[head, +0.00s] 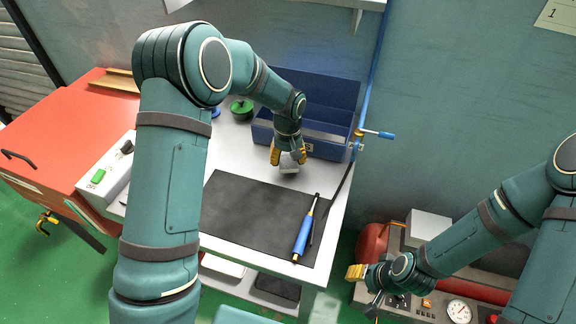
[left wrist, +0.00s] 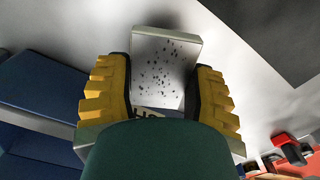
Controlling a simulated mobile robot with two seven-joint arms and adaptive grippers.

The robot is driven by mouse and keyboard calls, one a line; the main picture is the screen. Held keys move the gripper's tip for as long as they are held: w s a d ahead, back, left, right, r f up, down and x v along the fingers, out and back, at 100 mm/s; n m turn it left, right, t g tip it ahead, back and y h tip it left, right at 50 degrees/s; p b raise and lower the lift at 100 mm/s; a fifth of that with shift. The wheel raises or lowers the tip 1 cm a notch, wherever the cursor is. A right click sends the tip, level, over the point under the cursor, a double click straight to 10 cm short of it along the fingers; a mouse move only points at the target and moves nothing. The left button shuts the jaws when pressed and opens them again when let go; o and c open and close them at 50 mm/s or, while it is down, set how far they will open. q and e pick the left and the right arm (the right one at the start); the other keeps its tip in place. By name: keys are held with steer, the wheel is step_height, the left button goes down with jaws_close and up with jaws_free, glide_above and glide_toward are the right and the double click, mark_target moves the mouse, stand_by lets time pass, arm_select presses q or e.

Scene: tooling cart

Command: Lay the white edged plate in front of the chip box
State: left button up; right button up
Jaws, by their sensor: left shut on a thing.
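The plate (head: 289,169) is a small pale grey piece, held low over the white bench top just in front of the blue chip box (head: 335,94). In the left wrist view the plate (left wrist: 165,58) has a light border and dark specks on its face. My left gripper (head: 288,154) is shut on it, with a yellow finger on each side. I cannot tell whether the plate touches the bench. The blue box also shows at the left of the left wrist view (left wrist: 40,85). My right gripper (head: 362,279) is far off at the lower right, its jaws unclear.
A black mat (head: 255,215) lies in front of the plate, with a blue pen-like tool (head: 304,233) on its right side. A green knob-like piece (head: 241,109) stands left of the box. A blue-handled valve (head: 377,134) is right of it. White bench shows between box and mat.

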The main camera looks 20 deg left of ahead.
mark_target(288, 159)
arm_select(q)
steer(key=shift+f, duration=1.55)
steer(key=shift+f, duration=0.1)
steer(key=o, duration=1.2)
steer(key=shift+o, duration=0.2)
steer(key=shift+r, duration=0.2)
step_height(288, 159, up, 12)
steer(key=shift+f+p, duration=0.1)
steer(key=shift+p, duration=0.5)
